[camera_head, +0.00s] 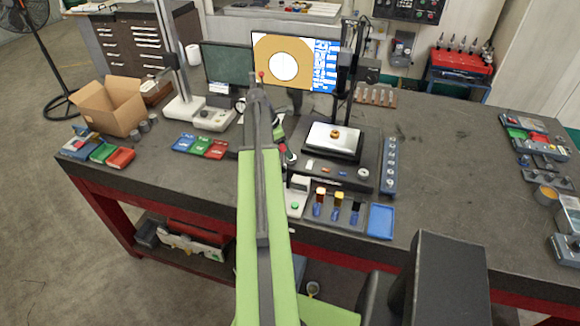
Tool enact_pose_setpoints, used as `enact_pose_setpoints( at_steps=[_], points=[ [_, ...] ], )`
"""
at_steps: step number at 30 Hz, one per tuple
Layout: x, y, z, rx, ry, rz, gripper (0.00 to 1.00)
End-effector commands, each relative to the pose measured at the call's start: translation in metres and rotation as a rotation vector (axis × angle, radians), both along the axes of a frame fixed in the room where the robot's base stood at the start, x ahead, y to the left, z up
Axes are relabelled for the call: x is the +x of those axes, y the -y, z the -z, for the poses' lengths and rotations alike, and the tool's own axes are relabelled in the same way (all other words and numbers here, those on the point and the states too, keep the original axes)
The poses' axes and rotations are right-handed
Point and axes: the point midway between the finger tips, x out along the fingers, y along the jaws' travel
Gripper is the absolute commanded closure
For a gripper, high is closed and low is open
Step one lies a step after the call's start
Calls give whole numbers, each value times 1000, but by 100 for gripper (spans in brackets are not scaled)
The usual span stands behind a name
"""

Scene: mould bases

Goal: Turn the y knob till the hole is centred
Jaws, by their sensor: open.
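The monitor (327,64) at the back shows a bright white hole (284,66) in a tan ring. The hole looks near the middle from left to right and slightly low in the picture area. The measuring microscope's stage (342,152) carries a bright plate with a small brass-coloured part (335,134). My green and grey arm reaches forward over the bench. My gripper (288,153) is small, beside the stage's left edge, and looks open. Red and dark pieces show there. I cannot tell which is the y knob or whether I touch it.
A control box (297,196), colour-topped pieces and a blue tray (381,221) sit in front of the stage. A grey-blue strip (390,168) stands to its right. Small bins (201,146) and a cardboard box (112,106) are left.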

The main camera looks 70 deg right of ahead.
Motion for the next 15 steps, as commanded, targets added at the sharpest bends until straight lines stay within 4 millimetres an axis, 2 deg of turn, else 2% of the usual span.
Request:
enact_pose_setpoints(
  at_steps=[1,6,15],
  points=[
    [-3,3,22,0,0,1,43],
    [-12,10,45,0,0,1,43],
    [-15,11,46,0,0,-1,43]
  ],
)
